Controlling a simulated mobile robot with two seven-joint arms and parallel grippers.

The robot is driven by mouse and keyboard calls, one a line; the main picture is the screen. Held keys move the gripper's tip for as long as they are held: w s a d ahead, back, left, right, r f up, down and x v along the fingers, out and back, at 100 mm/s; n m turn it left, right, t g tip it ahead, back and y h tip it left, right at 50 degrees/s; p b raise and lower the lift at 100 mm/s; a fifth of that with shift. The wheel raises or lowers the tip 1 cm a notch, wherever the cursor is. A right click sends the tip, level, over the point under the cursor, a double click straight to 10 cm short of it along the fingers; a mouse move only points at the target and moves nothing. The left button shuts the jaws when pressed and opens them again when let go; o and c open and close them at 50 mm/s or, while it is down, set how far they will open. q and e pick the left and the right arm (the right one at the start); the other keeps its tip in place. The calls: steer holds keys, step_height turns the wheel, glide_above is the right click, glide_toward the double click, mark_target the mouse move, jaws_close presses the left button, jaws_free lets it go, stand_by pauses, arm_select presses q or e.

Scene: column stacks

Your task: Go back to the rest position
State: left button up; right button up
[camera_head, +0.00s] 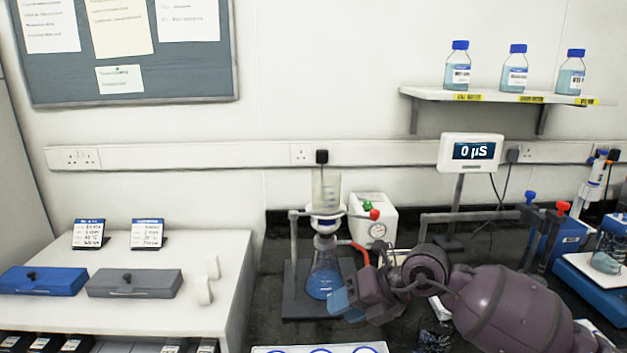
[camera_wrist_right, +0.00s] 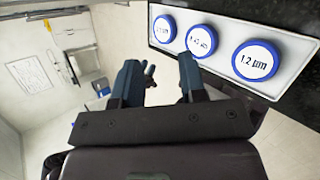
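My right gripper (camera_head: 343,303) is in the lower middle of the head view, its arm reaching in from the right. Its bluish fingers are beside the flask with blue liquid (camera_head: 322,272); I cannot tell whether they touch it. The right wrist view shows the gripper (camera_wrist_right: 162,75) with its two fingers apart and nothing held between them. Beyond the fingers there is a white tray (camera_wrist_right: 222,62) with blue-rimmed round pieces, one marked 1.2 µm. The tray's edge (camera_head: 262,350) also shows at the bottom of the head view. My left gripper is not in view.
A clear funnel (camera_head: 326,192) stands above the flask on a stand. A white pump box (camera_head: 374,221) is behind. A meter (camera_head: 471,152) reads 0 µS. A blue box (camera_head: 42,281) and a grey box (camera_head: 133,284) lie on the white left counter. A bottle shelf (camera_head: 420,94) is above.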

steer(key=s+a+r+m+t+y, duration=0.3)
steer(key=s+r+m+t+y, duration=0.3)
steer(key=y, duration=0.3)
steer(key=s+d+f+m+t+h, duration=0.2)
steer(key=d+f+m+t+h, duration=0.25)
steer(key=d+m+h, duration=0.75)
steer(key=s+d+f+m+t+h, duration=0.25)
steer(key=d+f+m+h, duration=0.45)
steer(key=m, duration=0.8)
steer(key=s+d+f+m+g, duration=0.25)
steer(key=s+f+g, duration=0.35)
steer(key=s, duration=0.5)
steer(key=s+d+f+m+g, duration=0.25)
steer(key=s+f+g, duration=0.35)
steer(key=s, duration=0.4)
steer(key=w+f+n+t, duration=0.1)
steer(key=w+f+t, duration=0.6)
steer(key=f, duration=0.2)
steer(key=shift+f+t, duration=0.25)
steer(key=shift+t, duration=0.05)
